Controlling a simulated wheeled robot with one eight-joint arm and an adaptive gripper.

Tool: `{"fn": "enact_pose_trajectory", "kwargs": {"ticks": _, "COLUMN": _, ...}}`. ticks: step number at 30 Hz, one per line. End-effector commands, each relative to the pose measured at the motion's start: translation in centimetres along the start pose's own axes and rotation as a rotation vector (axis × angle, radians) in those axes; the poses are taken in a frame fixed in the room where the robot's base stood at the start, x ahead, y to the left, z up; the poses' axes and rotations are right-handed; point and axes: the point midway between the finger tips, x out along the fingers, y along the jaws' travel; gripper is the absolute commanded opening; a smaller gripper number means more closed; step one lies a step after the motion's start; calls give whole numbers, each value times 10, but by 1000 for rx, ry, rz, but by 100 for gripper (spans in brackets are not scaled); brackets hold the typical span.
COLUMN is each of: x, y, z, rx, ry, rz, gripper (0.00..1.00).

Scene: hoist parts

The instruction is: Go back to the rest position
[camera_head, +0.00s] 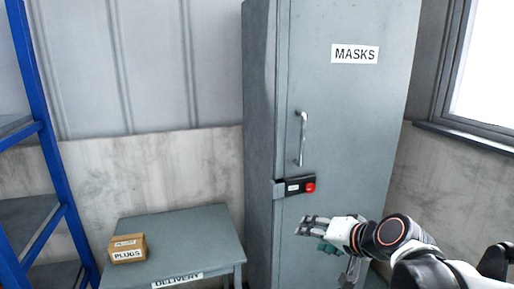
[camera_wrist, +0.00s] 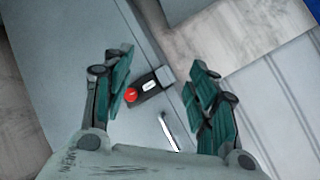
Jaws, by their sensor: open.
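My gripper (camera_head: 318,237) is at the lower right of the head view, in front of the grey cabinet and below its lock. In the wrist view my gripper (camera_wrist: 163,100) shows two green-padded fingers spread wide apart with nothing between them. Beyond the fingers, the cabinet door (camera_wrist: 75,60) shows with its red button (camera_wrist: 131,95) and metal handle (camera_wrist: 169,130). I cannot tell how far the fingertips are from the door.
The tall cabinet (camera_head: 345,110) labelled MASKS is shut. A grey DELIVERY table (camera_head: 190,238) stands to its left with a cardboard PLUGS box (camera_head: 127,249) on it. A blue shelf rack (camera_head: 45,140) is at far left, a window (camera_head: 485,80) at right.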

Motion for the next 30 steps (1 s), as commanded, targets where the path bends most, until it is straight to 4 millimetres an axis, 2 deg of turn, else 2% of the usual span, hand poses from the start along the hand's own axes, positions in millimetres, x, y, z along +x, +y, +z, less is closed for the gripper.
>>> {"fn": "enact_pose_trajectory", "kwargs": {"ticks": 1, "x": -12, "y": 2, "z": 12, "rx": -45, "ry": -20, "rz": 33, "gripper": 53}}
{"fn": "enact_pose_trajectory", "kwargs": {"ticks": 9, "x": -74, "y": 29, "z": 65, "rx": -285, "ry": -116, "rz": 231, "gripper": 53}}
{"fn": "enact_pose_trajectory", "kwargs": {"ticks": 15, "x": -114, "y": 56, "z": 93, "rx": -433, "ry": -168, "rz": 365, "gripper": 53}}
{"fn": "enact_pose_trajectory", "kwargs": {"ticks": 21, "x": -135, "y": 72, "z": 104, "rx": -505, "ry": -191, "rz": 436, "gripper": 53}}
{"fn": "enact_pose_trajectory", "kwargs": {"ticks": 30, "x": -137, "y": 74, "z": 104, "rx": -514, "ry": -194, "rz": 444, "gripper": 53}}
